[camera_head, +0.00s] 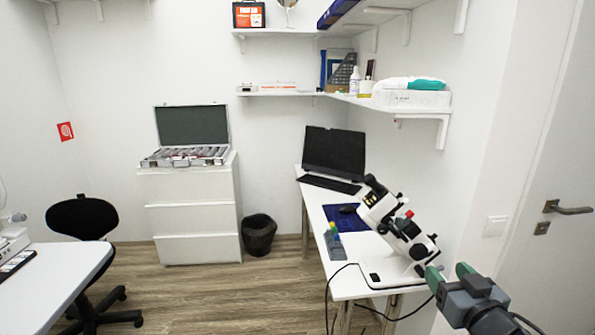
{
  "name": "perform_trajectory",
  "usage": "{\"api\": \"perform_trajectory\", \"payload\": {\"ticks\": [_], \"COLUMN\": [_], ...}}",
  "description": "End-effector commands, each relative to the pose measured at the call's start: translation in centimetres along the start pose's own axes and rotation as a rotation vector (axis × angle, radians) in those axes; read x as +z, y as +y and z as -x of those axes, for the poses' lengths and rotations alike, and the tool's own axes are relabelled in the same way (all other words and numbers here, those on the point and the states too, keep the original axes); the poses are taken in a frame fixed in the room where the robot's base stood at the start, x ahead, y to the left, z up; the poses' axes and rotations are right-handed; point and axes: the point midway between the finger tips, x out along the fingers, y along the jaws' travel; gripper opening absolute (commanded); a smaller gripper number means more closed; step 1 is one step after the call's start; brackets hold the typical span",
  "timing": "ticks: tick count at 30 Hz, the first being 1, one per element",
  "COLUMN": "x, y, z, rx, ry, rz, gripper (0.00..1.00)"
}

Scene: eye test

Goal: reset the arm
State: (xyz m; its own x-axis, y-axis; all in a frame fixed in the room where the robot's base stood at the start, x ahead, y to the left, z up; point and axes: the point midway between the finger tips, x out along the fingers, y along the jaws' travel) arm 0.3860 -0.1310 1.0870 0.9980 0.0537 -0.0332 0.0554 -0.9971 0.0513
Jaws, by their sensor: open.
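My gripper (449,275) shows at the lower right, with a dark grey body and two green-tipped fingers. The fingers stand apart and nothing shows between them. It is just in front of the right end of a white microscope-like instrument (404,232) on the white desk (345,285). From this one view I cannot tell how far it is from the instrument or the desk edge. Most of the arm is outside the picture.
A door (560,130) is at the right. A white table (60,268) and black chair (82,218) stand left. A bin (258,236) is by the drawers (193,217). Middle floor is clear.

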Motion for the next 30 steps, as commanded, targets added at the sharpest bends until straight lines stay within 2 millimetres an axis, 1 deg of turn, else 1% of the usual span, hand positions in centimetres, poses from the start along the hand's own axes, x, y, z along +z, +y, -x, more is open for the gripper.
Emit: {"api": "perform_trajectory", "payload": {"ticks": [8, 12, 15, 18, 20, 23, 25, 26, 27, 29, 30], "x": [1.7, 2.9, 3.8, 5.0, 5.9, 7.6, 8.4, 8.7, 8.9, 8.8, 8.5], "y": [3.7, 6.1, 7.5, 8.3, 8.2, 6.2, 3.6, 2.2, 0.3, -3.0, -5.3], "z": [0.5, 1.3, 2.2, 3.2, 4.0, 5.3, 6.1, 6.4, 6.8, 7.3, 7.7], "rx": [0.203, 0.344, 0.445, 0.539, 0.582, 0.595, 0.550, 0.517, 0.465, 0.366, 0.291], "ry": [-0.104, -0.196, -0.283, -0.409, -0.513, -0.726, -0.876, -0.936, -1.014, -1.118, -1.177], "rz": [0.063, 0.082, 0.085, 0.072, 0.051, -0.006, -0.052, -0.071, -0.096, -0.125, -0.141], "gripper": [0.60, 0.60, 0.60, 0.60, 0.60, 0.60, 0.60, 0.60, 0.60, 0.60, 0.60]}}
